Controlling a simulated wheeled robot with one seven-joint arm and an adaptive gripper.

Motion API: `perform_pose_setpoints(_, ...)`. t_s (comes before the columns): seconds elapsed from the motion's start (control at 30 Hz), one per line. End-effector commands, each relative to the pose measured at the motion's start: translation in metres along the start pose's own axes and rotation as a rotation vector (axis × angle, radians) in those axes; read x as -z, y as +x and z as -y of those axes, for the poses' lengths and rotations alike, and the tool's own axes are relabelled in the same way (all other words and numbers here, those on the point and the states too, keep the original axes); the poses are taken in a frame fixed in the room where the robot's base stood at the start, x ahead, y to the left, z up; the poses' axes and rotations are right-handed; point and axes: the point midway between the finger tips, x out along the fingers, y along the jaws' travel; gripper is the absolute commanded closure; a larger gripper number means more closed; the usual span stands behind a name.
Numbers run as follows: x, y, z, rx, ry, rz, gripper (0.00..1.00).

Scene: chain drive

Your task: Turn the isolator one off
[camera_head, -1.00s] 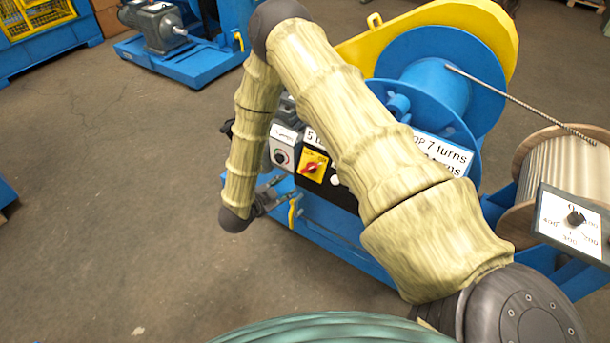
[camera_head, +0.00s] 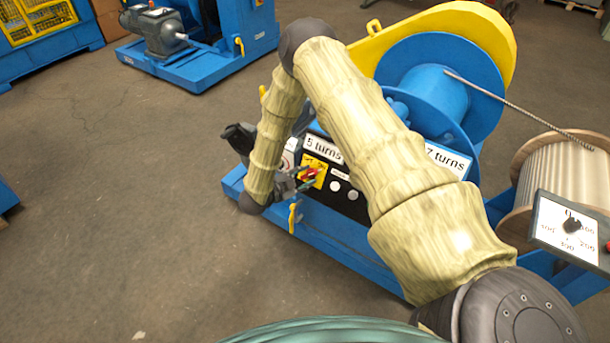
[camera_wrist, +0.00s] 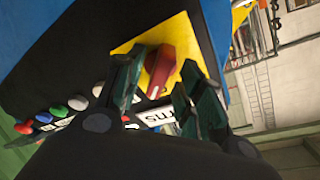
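The isolator is a red handle (camera_head: 308,174) on a yellow plate (camera_head: 321,166), on the black front panel of the blue winding machine. The wrist view shows the red handle (camera_wrist: 163,70) close up, with the yellow plate (camera_wrist: 188,36) behind it. My gripper (camera_head: 298,184) is right at the isolator in the head view and covers part of it. In the wrist view my gripper (camera_wrist: 163,82) is open, with one dark green finger on each side of the handle. I cannot tell whether either finger touches it.
White buttons (camera_head: 342,190) sit right of the isolator on the panel. A "5 turns" label (camera_head: 322,149) is above it. A yellow-handled lever (camera_head: 294,217) is below my gripper. A dial box (camera_head: 570,230) stands at the right. Open floor lies to the left.

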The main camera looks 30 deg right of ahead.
Motion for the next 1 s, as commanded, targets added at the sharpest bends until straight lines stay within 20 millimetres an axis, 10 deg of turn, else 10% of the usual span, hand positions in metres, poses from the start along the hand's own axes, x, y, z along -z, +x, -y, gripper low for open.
perform_pose_setpoints(0.47,-0.0003,0.0121,0.0002,0.001,0.0,0.001,0.62)
perform_pose_setpoints(0.7,-0.0004,0.0117,0.0001,0.001,0.0,0.001,1.0)
perform_pose_setpoints(1.0,-0.0007,0.0115,-0.0006,0.005,-0.019,0.001,1.0)
